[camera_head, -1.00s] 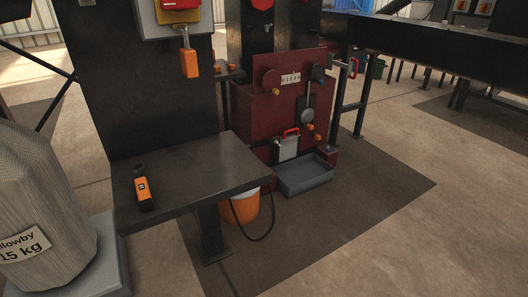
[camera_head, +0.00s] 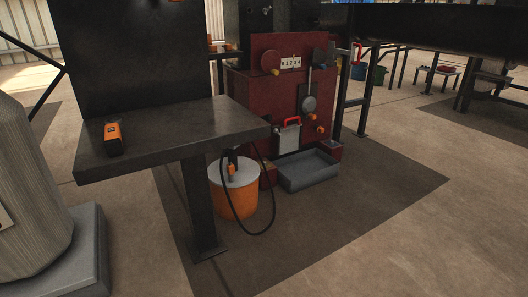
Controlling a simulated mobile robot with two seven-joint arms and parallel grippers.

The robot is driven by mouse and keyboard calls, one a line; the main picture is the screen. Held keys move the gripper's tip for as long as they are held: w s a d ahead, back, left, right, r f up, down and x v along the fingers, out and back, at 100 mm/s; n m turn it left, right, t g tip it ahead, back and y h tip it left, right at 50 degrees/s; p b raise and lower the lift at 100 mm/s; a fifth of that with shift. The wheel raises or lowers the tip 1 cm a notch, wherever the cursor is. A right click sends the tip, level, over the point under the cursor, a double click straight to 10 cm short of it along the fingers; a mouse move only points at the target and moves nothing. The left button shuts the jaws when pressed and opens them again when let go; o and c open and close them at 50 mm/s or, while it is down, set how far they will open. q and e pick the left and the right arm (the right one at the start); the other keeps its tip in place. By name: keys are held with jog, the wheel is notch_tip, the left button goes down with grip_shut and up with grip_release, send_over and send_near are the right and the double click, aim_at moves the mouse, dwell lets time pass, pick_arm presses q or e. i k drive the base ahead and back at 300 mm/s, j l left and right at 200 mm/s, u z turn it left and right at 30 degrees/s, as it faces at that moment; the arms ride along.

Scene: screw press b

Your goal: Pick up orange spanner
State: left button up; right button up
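No object in view is clearly a spanner. An orange-and-black hand-sized tool (camera_head: 113,138) lies near the left end of the dark metal table (camera_head: 185,130). Its orange face points towards me, and I cannot tell whether it is the spanner. Neither of my grippers is in view.
An orange bucket (camera_head: 238,200) with a pale top, a small black-and-orange item and a black hose stands under the table's right end. A grey tray (camera_head: 308,170) lies before the red machine (camera_head: 275,95). A large ribbed sack (camera_head: 30,200) stands at left. Floor at front right is clear.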

aim_at(113, 143)
jog(key=i, duration=1.05)
jog(key=u, duration=1.45)
